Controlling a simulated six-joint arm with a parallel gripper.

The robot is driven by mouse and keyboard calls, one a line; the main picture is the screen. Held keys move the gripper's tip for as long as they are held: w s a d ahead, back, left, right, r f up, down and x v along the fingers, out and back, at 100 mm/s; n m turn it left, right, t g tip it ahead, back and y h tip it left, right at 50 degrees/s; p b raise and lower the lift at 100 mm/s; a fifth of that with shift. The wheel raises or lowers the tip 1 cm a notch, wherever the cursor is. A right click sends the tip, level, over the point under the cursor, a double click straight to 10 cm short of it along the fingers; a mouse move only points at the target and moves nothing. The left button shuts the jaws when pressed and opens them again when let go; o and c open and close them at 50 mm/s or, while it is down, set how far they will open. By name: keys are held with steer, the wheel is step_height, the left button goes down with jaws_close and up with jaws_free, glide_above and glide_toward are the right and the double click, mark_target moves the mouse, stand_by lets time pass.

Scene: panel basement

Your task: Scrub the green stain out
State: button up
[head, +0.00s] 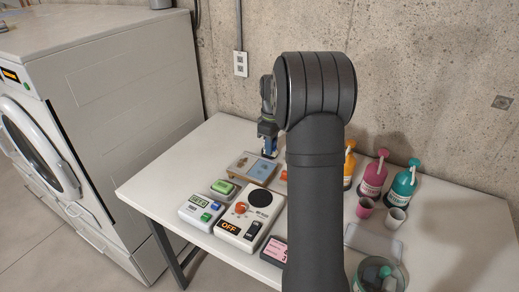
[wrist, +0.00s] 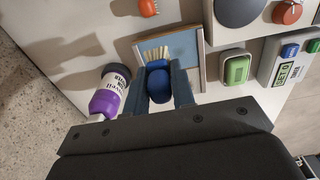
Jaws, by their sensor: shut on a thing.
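My gripper (head: 268,146) is shut on a blue brush (wrist: 158,82) with pale bristles, which shows between the two fingers in the wrist view. The brush is over a wood-framed board (wrist: 204,62) with a blue panel (wrist: 183,47). I cannot tell whether the bristles touch the panel. In the head view the board (head: 233,167) lies on the table below my gripper, with a greyish-brown part on the left and a blue part on the right. I cannot make out a green stain in either view; my gripper and the brush hide part of the board.
A purple bottle (wrist: 108,98) is left of my gripper in the wrist view. An orange brush (wrist: 148,8) lies nearby. Bottles (head: 373,178) and cups (head: 396,218) stand right.

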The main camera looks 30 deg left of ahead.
mark_target(254, 170)
steer(key=shift+w+d+f, duration=0.15)
steer(key=shift+d+f, duration=0.05)
steer(key=shift+d, duration=0.15)
steer(key=shift+f, duration=3.3)
steer(key=shift+a+f, duration=0.6)
jaws_close()
steer(key=shift+a, duration=2.5)
steer(key=shift+s, duration=0.55)
steer(key=shift+s+d, duration=0.15)
steer(key=shift+d, duration=2.85)
steer(key=shift+s+d, duration=0.1)
steer(key=shift+s, duration=0.55)
steer(key=shift+a, duration=3)
steer(key=shift+a+r, duration=0.1)
steer(key=shift+r, duration=0.15)
step_height(254, 170, up, 8)
